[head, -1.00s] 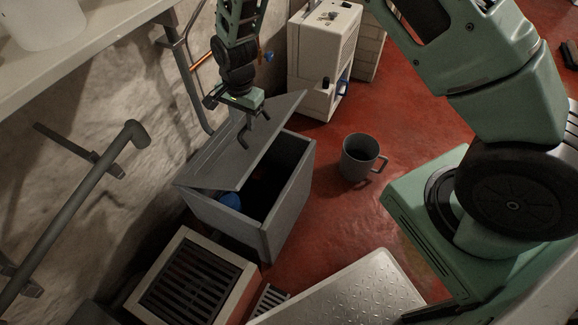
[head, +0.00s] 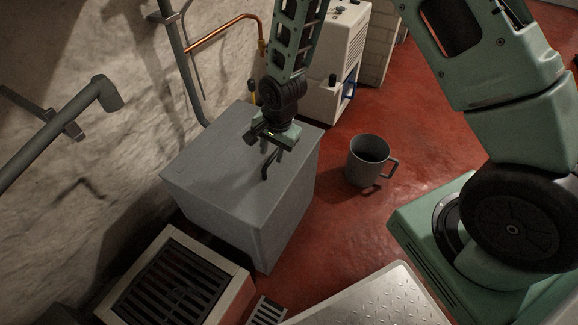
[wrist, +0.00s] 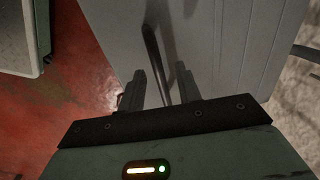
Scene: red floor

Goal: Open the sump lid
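The grey sump box (head: 215,215) stands by the stone wall, with its flat grey lid (head: 220,145) lying shut on top. The lid also fills much of the wrist view (wrist: 225,45). A thin dark bar handle (head: 267,170) is on the lid and runs between my fingers in the wrist view (wrist: 154,55). My gripper (head: 275,149) is just above the lid at this handle. Its two fingers (wrist: 160,77) are apart, one on each side of the bar, with gaps showing. The inside of the box is hidden.
A grey mug (head: 365,160) stands on the red floor right of the box. A white machine (head: 335,75) stands behind. A floor grate (head: 175,285) is in front, beside a treaded metal plate (head: 375,300). A pipe rail (head: 60,140) runs along the left wall.

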